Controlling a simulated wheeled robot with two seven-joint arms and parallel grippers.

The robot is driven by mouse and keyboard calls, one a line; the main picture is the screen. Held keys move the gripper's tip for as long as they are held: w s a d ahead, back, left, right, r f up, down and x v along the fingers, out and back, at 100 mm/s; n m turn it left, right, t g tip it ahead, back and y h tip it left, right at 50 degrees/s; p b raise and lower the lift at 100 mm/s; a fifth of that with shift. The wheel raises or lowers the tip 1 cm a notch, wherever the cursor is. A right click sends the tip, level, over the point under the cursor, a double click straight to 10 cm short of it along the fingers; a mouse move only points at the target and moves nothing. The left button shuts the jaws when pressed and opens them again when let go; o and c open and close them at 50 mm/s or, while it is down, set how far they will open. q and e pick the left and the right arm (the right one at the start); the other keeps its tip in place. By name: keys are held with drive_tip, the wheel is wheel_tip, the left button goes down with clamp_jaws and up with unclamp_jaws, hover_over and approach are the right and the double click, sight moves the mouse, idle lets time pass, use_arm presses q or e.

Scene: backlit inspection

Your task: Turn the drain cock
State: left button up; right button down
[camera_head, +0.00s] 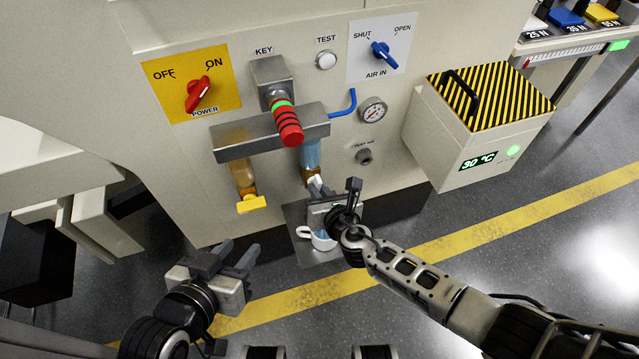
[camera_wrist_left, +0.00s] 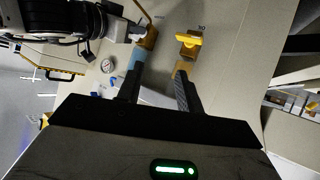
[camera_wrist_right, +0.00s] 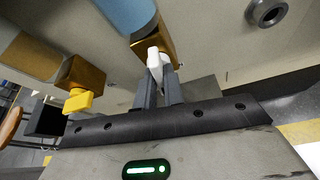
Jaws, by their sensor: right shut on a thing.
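A drain cock with a white handle (camera_wrist_right: 156,62) and brass body (camera_wrist_right: 153,38) hangs under the blue bowl (camera_head: 311,153). My right gripper (camera_head: 320,190) is shut on that white handle; the right wrist view shows its two fingers (camera_wrist_right: 160,82) on either side of it. A second cock with a yellow handle (camera_head: 251,204) hangs under the amber bowl (camera_head: 242,172) to the left. It also shows in the left wrist view (camera_wrist_left: 189,40). My left gripper (camera_head: 236,256) is open and empty, below and apart from the yellow handle.
A white mug (camera_head: 305,232) stands on a grey plate (camera_head: 294,213) below the bowls, partly hidden by my right gripper. The panel above carries a red power switch (camera_head: 199,93), blue air switch (camera_head: 383,54) and gauge (camera_head: 373,111). A striped-top box (camera_head: 447,155) juts out at right.

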drive_tip(key=shift+n+h+p, duration=0.55)
drive_tip(key=shift+n+h, duration=0.05)
drive_tip(key=shift+n, duration=0.2)
drive_tip(key=c, duration=1.5)
unclamp_jaws()
